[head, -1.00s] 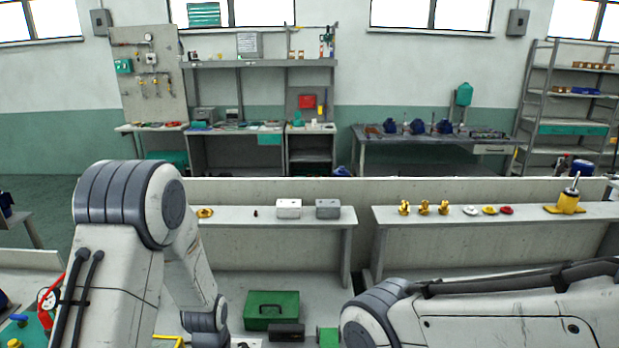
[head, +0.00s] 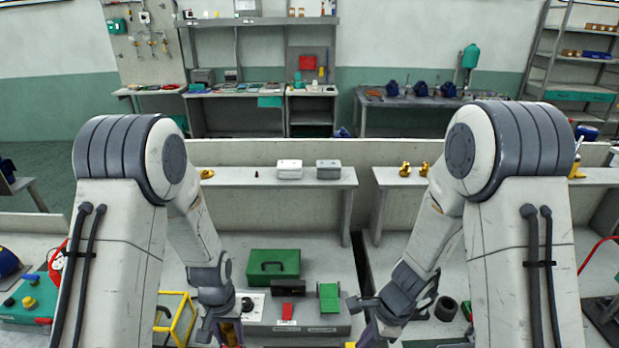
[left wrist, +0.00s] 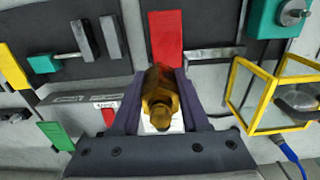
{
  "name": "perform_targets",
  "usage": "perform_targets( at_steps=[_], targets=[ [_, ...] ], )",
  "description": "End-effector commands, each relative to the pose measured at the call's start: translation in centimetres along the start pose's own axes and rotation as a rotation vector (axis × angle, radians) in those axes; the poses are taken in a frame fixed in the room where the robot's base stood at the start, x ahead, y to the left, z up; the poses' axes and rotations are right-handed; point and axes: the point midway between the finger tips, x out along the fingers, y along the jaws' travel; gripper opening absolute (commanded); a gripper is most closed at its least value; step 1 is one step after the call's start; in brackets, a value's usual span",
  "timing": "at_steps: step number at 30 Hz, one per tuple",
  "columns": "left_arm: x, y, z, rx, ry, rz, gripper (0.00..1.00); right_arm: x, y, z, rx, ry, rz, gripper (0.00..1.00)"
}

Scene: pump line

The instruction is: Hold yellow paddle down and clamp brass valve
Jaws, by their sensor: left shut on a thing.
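The brass valve (left wrist: 160,95) sits between the dark fingers of my left gripper (left wrist: 161,105), which are shut on it. In the head view my left gripper (head: 230,335) is at the bottom edge, its tips cut off. A yellow plate (left wrist: 12,68), likely the yellow paddle, is at the left edge of the left wrist view, apart from the left fingers. A bit of yellow (head: 350,345) shows at the bottom of the head view, perhaps the same plate. My right gripper (head: 370,335) is close to it at the bottom edge; its fingertips are out of frame.
A red plate (left wrist: 166,38) lies just beyond the valve. A yellow frame (left wrist: 270,95) stands beside my left gripper. A green plate (head: 328,297) and a green box (head: 273,264) are between the arms. A dark cylinder (head: 446,309) stands right of my right gripper.

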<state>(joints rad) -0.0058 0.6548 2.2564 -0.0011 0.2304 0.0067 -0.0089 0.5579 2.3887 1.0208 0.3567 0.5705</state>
Motion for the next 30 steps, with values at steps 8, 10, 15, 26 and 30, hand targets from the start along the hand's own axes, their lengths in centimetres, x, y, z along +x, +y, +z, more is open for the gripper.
perform_targets(
  at_steps=[8,10,15,26,30],
  targets=[
    [0.0,0.0,0.0,0.000,0.001,0.000,0.00,2.4,0.1,-1.0,0.027,0.003,0.005,0.00],
    [0.0,0.0,0.0,0.000,0.001,0.000,0.00,3.2,0.1,-1.2,0.024,0.002,0.004,0.00],
    [0.0,0.0,0.0,0.000,0.001,0.000,0.00,4.9,0.0,-1.7,0.021,0.002,0.003,0.00],
    [0.0,0.0,0.0,0.000,0.001,0.000,0.00,6.4,0.0,-2.2,0.018,0.003,0.000,0.00],
    [0.0,0.0,0.0,0.000,0.001,0.000,0.00,6.4,0.0,-2.2,0.018,0.002,0.000,0.00]
  ],
)
